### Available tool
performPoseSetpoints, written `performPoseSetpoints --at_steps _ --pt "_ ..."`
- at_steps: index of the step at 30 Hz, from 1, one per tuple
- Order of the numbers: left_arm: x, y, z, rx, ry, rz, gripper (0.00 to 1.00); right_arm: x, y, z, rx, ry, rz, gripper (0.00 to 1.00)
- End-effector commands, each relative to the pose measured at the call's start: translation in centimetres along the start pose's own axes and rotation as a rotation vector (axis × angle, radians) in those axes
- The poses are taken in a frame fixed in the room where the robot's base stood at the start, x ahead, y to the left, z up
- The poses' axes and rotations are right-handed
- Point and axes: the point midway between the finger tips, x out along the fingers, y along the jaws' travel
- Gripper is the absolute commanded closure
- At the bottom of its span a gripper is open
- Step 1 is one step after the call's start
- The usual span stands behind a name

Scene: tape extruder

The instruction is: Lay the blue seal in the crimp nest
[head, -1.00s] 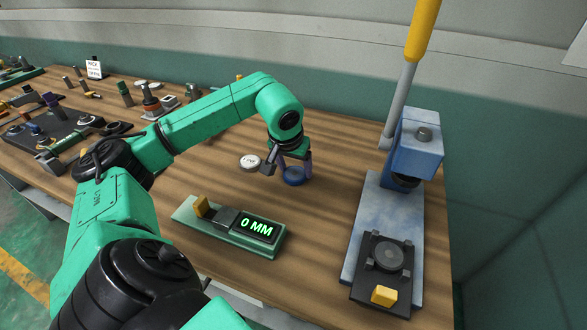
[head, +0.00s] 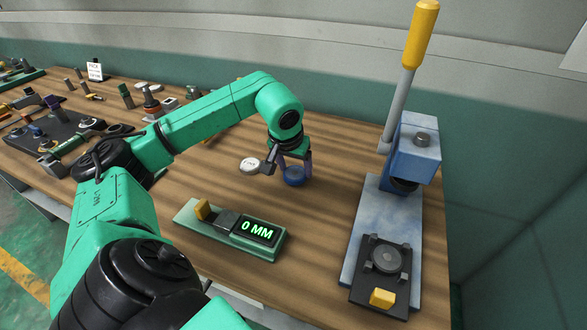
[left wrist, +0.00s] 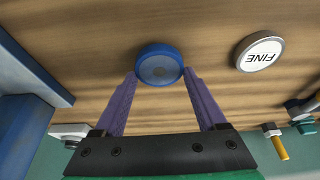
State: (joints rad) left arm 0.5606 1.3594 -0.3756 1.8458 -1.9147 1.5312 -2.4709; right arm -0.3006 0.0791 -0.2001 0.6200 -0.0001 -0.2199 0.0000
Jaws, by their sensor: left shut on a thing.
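The blue seal (head: 294,177) is a small round blue disc over the wooden table. My left gripper (head: 294,168) is shut on it, with purple fingers at its two sides. In the left wrist view the seal (left wrist: 159,65) sits between the fingertips (left wrist: 159,80). I cannot tell whether it still touches the table. The crimp nest (head: 387,260) is a round grey seat on a black plate at the front of the blue lever press, right of and nearer than the gripper. Nothing blue lies in it. My right gripper is not in view.
The press (head: 415,150) has a raised yellow handle, and a yellow block (head: 382,298) sits before the nest. A green gauge (head: 231,232) reading 0 MM lies near the front. A white FINE disc (head: 250,166) lies left of the seal. Table between gripper and press is clear.

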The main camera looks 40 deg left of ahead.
Motion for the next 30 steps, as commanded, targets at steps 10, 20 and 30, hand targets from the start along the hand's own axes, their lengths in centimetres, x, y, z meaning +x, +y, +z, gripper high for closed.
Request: performPoseSetpoints --at_steps 10,20,30 --pt "-2.9 0.0 -1.1 0.000 0.000 0.000 1.00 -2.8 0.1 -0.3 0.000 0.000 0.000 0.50" --pt "-5.2 0.0 -1.9 0.000 -0.001 0.000 1.00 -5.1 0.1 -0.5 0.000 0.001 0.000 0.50" --pt "-6.5 0.0 -2.4 0.000 -0.001 0.000 1.00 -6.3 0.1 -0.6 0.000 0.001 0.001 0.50"
